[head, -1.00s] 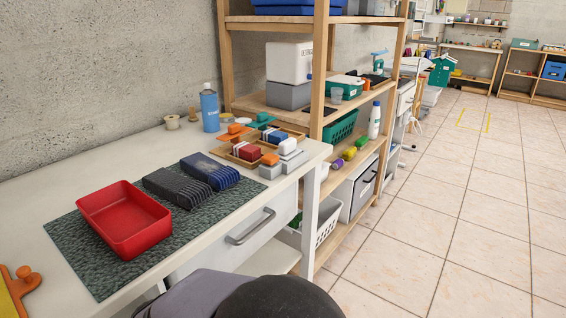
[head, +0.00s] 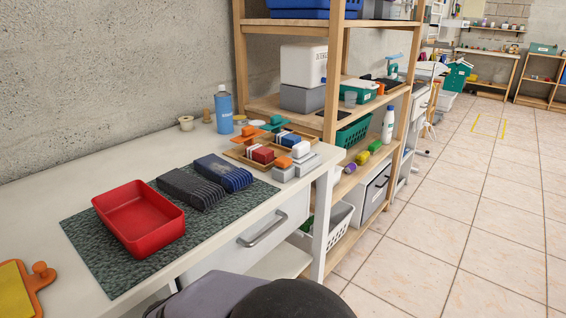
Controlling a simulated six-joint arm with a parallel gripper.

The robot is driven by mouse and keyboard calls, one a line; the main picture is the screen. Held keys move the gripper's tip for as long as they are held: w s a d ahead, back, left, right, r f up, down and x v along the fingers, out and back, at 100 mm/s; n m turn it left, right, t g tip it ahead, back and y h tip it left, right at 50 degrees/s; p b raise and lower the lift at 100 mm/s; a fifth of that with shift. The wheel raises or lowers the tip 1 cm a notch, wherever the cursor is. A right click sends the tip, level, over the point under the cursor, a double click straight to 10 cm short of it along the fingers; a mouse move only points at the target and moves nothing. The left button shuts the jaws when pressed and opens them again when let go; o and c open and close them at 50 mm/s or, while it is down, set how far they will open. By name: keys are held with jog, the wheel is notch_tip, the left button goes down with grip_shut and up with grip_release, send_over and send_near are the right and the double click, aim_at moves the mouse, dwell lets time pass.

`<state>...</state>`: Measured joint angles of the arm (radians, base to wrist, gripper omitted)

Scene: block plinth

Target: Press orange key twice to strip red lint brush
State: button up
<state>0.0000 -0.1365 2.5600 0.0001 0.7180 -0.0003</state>
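A red block with a white part (head: 263,154), apparently the red lint brush, lies in a wooden tray (head: 238,157) on the white table. An orange key (head: 283,161) sits on top of a small grey block (head: 284,173) just in front of the tray. A white key (head: 300,149) on a similar grey block stands to its right. A blue block with a white part (head: 291,139) lies behind and right of the red one. These pieces are small, so fine detail is unclear. My gripper is not in view.
A red open tray (head: 140,232) and two dark ribbed blocks (head: 190,188) (head: 223,172) rest on a dark mat (head: 85,240). A blue bottle (head: 224,110) stands near the wall. A wooden shelf (head: 332,90) rises behind the table's right end. Tiled floor lies open at right.

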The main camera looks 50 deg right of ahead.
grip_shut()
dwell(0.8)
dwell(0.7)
